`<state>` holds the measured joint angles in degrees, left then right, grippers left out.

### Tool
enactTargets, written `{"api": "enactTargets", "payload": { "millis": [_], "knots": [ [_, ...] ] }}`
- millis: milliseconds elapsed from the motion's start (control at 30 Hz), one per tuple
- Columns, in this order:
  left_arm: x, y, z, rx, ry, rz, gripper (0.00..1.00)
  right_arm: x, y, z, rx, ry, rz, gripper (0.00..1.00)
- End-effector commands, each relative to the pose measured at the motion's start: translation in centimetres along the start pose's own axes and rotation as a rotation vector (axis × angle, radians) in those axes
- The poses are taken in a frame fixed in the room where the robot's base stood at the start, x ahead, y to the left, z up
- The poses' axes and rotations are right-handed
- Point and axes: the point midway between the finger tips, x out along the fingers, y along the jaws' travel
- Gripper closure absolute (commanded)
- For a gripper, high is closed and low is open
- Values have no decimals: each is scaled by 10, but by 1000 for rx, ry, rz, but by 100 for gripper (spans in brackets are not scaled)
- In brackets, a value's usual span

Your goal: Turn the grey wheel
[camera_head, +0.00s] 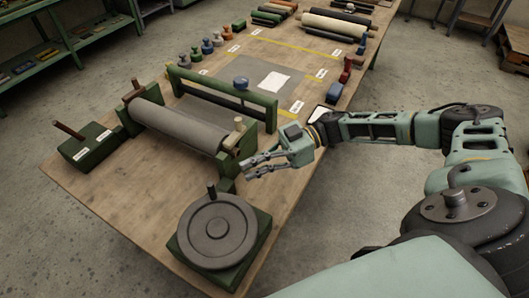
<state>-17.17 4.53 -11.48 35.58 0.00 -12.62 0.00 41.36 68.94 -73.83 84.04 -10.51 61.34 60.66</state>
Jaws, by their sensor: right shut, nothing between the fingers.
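The grey wheel (215,231) is a round disc lying flat on a green base (258,240) at the table's near corner. An upright dark handle (211,190) stands at its far edge. My right gripper (248,174) comes in from the right, above the table and beyond the wheel to its upper right. Its fingers point left, towards the near end of the roller stand. It is shut and empty, apart from the wheel and its handle. My left gripper is not in view.
A green stand with a grey roller (180,125) is just beyond the wheel. A green box with a lever (88,146) is at the left. A grey mat (235,72), small coloured pieces and several rolls (335,25) lie farther back.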

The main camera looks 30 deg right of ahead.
Motion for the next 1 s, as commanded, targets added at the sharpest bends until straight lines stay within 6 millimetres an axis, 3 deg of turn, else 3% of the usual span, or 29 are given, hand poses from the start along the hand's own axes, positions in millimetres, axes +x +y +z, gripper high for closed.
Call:
{"api": "enactTargets", "payload": {
  "millis": [200,400,867,1000],
  "knots": [
    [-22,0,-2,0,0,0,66,44,0,-5,0,2,-3,100],
    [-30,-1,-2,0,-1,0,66,66,0,-2,1,1,0,100],
    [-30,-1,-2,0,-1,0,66,72,0,0,-1,0,-2,100],
    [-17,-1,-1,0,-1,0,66,80,6,2,-19,5,-63,100]
  ]
}}
